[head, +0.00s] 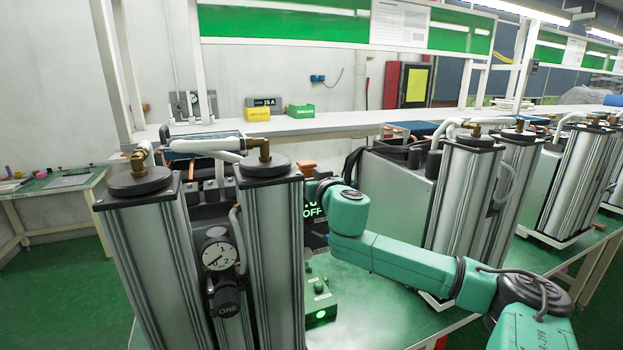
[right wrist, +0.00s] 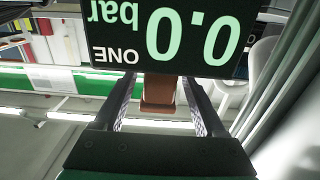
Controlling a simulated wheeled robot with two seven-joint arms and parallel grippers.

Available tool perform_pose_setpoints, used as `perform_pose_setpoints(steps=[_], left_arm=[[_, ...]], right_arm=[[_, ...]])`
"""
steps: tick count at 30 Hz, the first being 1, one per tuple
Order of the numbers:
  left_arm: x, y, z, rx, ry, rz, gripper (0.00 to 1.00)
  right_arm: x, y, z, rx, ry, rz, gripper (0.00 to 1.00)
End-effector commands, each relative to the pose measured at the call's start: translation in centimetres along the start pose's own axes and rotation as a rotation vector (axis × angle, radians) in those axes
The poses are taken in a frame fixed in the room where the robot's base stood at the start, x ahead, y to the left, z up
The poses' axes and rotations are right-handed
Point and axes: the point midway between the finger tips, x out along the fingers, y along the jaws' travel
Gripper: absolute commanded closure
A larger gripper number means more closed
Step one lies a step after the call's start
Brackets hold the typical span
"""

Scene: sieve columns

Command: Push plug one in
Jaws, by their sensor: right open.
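A black round part marked ONE (head: 228,302) sits below a dial gauge (head: 219,254), between the two silver columns of the nearest unit. I cannot tell for sure whether it is plug one. My right gripper (right wrist: 158,86) is open in the right wrist view. A brown block (right wrist: 158,100) shows between its fingers, with no clear contact. A black display (right wrist: 165,35) reading 0.0 bar and ONE, upside down, lies beyond the fingertips. In the head view the right gripper is hidden behind the nearest unit's right column (head: 268,250). My left gripper is not in view.
A green box with buttons (head: 320,300) stands on the green bench top (head: 375,315), right of the near columns. A display reading OFF (head: 314,213) is partly hidden behind my right arm. A second column unit (head: 465,195) stands close beyond that arm.

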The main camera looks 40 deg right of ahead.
Motion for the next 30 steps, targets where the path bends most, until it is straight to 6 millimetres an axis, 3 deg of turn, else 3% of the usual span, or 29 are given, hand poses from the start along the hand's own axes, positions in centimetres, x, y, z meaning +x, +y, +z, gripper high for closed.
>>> perform_pose_setpoints(steps=[14, 25, 30], left_arm=[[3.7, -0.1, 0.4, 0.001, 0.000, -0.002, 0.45], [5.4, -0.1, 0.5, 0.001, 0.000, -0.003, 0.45], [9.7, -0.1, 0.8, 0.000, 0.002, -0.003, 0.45]], right_arm=[[-3.0, -0.1, 0.7, -0.002, -0.003, -0.002, 0.28], [-11.2, 0.0, 0.5, 0.005, -0.001, -0.001, 0.28], [-12.2, 0.2, 1.2, 0.001, 0.003, 0.003, 0.28]])
